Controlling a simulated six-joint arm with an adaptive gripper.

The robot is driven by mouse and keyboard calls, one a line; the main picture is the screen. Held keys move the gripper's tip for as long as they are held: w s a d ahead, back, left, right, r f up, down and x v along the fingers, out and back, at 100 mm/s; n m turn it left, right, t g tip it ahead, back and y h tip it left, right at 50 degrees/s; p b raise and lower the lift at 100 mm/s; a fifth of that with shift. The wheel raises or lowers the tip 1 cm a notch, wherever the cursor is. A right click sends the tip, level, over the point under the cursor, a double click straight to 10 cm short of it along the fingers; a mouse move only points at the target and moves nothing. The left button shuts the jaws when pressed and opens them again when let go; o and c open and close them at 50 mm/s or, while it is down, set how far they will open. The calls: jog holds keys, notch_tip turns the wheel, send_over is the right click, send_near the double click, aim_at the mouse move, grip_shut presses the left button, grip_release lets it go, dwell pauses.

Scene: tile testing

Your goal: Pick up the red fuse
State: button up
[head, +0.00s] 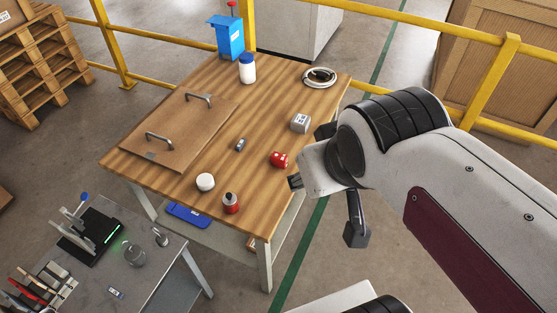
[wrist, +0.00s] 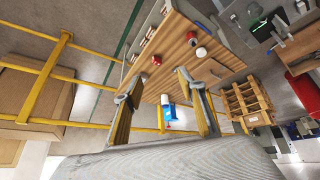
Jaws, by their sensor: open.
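A small red object with pale marks, which looks like the red fuse (head: 279,159), lies on the wooden table (head: 268,100) near its right edge. A red piece in the wrist view (wrist: 157,60), probably the same one, shows beyond my fingertips. My gripper (wrist: 156,84) is open and empty, its two fingers spread wide. In the head view my wrist hangs just right of the fuse, beside the table edge. It is apart from the fuse, and its fingers are hard to make out there.
A red bottle with a dark cap (head: 231,204) and a white puck (head: 205,182) stand at the front. A grey box (head: 300,122) and a small grey part (head: 240,144) lie near the fuse. A handled board (head: 177,125) covers the left. Yellow railings (head: 400,98) run behind.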

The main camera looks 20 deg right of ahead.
jog(key=w+d+t+h, duration=0.1)
jog(key=w+d, duration=0.3)
jog(key=w, duration=0.3)
jog(key=w+d+r+n+t+h, duration=0.1)
jog(key=w+d, duration=0.3)
jog(key=w, duration=0.4)
jog(key=w+d+t+h, duration=0.1)
jog(key=w+d, duration=0.3)
jog(key=w, duration=0.3)
jog(key=w+d+f+n+y, duration=0.1)
jog(key=w+d+f, duration=0.1)
jog(key=w, duration=0.2)
jog(key=w+d+f+n+t, duration=0.1)
jog(key=w+f, duration=0.2)
jog(key=w, duration=0.1)
jog(key=w+d+f+n+y, duration=0.1)
jog(key=w+d+f, duration=0.1)
jog(key=w, duration=0.3)
jog(key=n+y, duration=0.5)
jog(key=y, duration=0.6)
send_near(287, 158)
jog(key=shift+g, duration=0.4)
jog(key=x, duration=0.5)
jog(key=shift+w+d+f, duration=0.15)
jog(key=shift+w, duration=0.25)
jog(key=shift+s+f+y, duration=0.2)
jog(key=shift+s+y, duration=0.05)
jog(key=shift+y, duration=0.05)
